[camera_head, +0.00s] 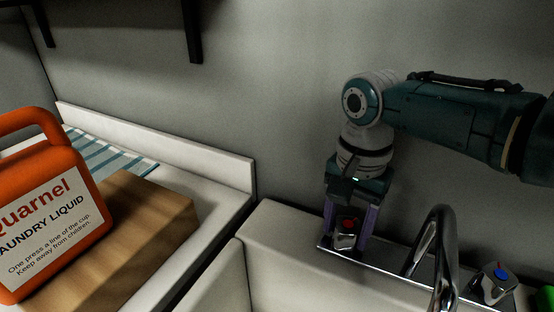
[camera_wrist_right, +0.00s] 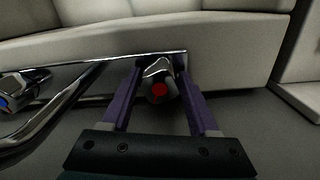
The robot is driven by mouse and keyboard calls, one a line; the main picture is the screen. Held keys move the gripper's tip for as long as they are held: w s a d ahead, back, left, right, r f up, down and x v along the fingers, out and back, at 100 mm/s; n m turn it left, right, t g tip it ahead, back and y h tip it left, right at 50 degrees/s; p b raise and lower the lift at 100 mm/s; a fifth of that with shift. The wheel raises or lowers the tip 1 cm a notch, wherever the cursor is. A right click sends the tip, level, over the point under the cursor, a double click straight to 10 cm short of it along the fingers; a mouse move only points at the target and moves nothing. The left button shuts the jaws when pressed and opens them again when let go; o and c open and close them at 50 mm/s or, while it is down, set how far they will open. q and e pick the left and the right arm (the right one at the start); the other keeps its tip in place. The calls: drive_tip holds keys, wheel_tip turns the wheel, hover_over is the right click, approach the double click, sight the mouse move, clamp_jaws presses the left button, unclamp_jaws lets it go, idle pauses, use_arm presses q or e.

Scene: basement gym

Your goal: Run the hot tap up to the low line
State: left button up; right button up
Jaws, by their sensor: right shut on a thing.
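The hot tap handle (camera_head: 346,232) is a chrome knob with a red dot, at the left end of the metal tap plate. My right gripper (camera_head: 347,240) points down over it, its two purple fingers shut on the handle's sides. The right wrist view shows the red-dotted handle (camera_wrist_right: 160,88) between the fingers (camera_wrist_right: 158,95). The curved chrome spout (camera_head: 430,240) stands to the right of it. The cold tap handle (camera_head: 494,282), with a blue dot, is further right. The spout's outlet, any water and the low line are out of sight. My left gripper is not in view.
An orange laundry liquid jug (camera_head: 45,200) stands at the far left by a brown wooden block (camera_head: 130,225). A striped blue cloth (camera_head: 105,155) lies behind them on the white counter (camera_head: 215,192). Something green (camera_head: 546,298) shows at the right edge.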

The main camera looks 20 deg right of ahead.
sight(346, 225)
drive_tip(key=m+p, duration=0.2)
drive_tip(key=m, duration=0.2)
drive_tip(key=shift+a+r+m, duration=0.1)
drive_tip(key=shift+m, duration=0.2)
drive_tip(key=shift+w+m+p, duration=0.15)
drive_tip(key=shift+m+p, duration=0.15)
drive_tip(key=shift+m, duration=1.7)
drive_tip(key=o, duration=1.4)
wheel_tip(346, 225, up, 9)
drive_tip(key=p, duration=0.6)
drive_tip(key=shift+r+p, duration=0.35)
drive_tip(key=shift+r, duration=0.05)
